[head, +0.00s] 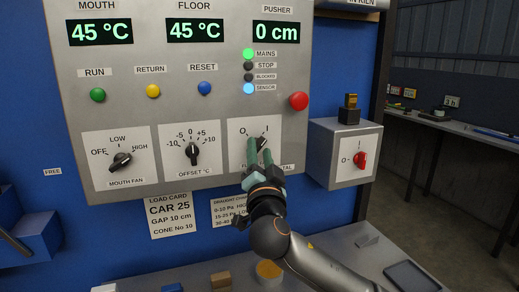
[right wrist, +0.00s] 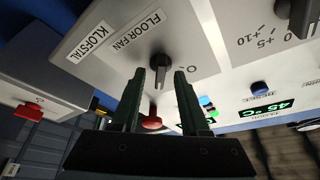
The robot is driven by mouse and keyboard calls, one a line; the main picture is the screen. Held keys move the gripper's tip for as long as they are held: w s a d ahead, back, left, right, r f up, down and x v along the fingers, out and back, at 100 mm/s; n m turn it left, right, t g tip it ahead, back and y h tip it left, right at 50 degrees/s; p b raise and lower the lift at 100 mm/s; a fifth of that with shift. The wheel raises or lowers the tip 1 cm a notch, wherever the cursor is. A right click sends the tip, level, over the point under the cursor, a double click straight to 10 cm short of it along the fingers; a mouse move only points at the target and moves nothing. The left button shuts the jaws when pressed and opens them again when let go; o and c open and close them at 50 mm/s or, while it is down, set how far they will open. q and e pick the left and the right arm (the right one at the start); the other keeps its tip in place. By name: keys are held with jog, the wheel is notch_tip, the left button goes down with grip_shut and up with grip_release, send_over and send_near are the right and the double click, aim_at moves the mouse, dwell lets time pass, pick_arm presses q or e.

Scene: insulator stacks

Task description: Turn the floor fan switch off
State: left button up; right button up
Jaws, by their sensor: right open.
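The floor fan switch is a black rotary knob (head: 262,142) on a white plate at the lower right of the grey control panel (head: 222,75), with marks O and I above it. In the right wrist view the knob (right wrist: 155,72) shows beside the FLOOR FAN label, and its handle points away from O, toward the I side. My right gripper (head: 256,150) is open in front of it and hides part of its plate. In the wrist view its dark green fingertips (right wrist: 160,73) are on either side of the knob. I cannot tell whether they touch it. My left gripper is not in view.
A red button (head: 299,101) sits above right of the switch. A grey box with a red switch (head: 361,160) juts out at the right. The offset knob (head: 193,151) and mouth fan knob (head: 121,161) are to the left. A grey bench (head: 340,243) lies below.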

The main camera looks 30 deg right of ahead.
jog(key=shift+w, duration=0.1)
grip_shut()
dwell(0.3)
